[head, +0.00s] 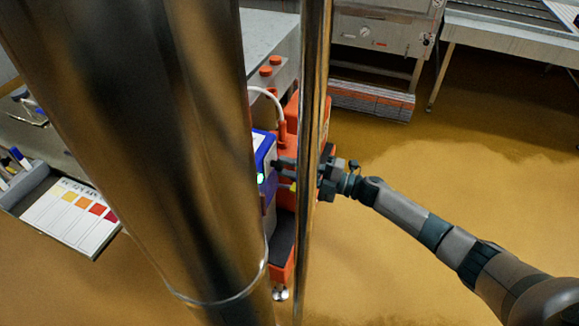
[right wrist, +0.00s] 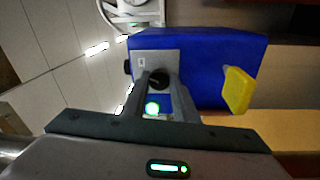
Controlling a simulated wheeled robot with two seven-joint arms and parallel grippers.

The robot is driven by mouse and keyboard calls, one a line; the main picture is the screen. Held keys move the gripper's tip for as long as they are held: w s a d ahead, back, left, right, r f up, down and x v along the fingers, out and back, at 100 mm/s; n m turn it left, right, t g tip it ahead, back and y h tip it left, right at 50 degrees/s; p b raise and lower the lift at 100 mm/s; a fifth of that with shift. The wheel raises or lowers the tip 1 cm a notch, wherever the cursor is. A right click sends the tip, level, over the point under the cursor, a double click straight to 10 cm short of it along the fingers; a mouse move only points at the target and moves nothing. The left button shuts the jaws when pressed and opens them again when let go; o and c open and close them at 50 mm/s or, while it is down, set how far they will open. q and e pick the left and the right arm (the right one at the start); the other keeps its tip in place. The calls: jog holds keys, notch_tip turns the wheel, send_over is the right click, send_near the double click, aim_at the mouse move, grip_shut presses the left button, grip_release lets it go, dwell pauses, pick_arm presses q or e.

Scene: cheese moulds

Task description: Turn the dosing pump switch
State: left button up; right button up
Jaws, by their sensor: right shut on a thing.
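The dosing pump is a blue box (head: 262,146) with a grey front plate, partly hidden behind a metal pipe in the head view. In the right wrist view, the blue body (right wrist: 215,68) shows with its grey plate (right wrist: 150,62). My right gripper (head: 280,163) reaches in from the right behind a thin pole. In the wrist view its fingers (right wrist: 158,84) are shut on the knob, one on each side. My left gripper is not in view.
A thick shiny pipe (head: 175,150) and a thin metal pole (head: 311,160) stand in front of the pump. An orange stand (head: 284,262) is around it. A yellow part (right wrist: 237,90) sticks out beside the pump. A colour chart (head: 75,215) lies left. The floor at right is open.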

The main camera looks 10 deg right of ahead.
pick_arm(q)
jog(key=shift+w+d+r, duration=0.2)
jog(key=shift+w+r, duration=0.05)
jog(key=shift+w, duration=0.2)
pick_arm(e)
jog(key=shift+m, duration=0.7)
jog(key=o, duration=1.1)
jog(key=shift+c, duration=0.2)
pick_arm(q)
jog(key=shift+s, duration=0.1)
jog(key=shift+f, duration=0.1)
pick_arm(e)
jog(key=shift+d, duration=0.1)
jog(key=shift+s+d+f, duration=0.2)
jog(key=shift+s+d, duration=0.1)
jog(key=shift+d, duration=0.2)
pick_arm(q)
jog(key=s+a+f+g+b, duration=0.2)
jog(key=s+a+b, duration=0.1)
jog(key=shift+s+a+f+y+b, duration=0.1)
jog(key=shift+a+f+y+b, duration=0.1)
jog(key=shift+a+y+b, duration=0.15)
pick_arm(e)
jog(key=v, duration=1.6)
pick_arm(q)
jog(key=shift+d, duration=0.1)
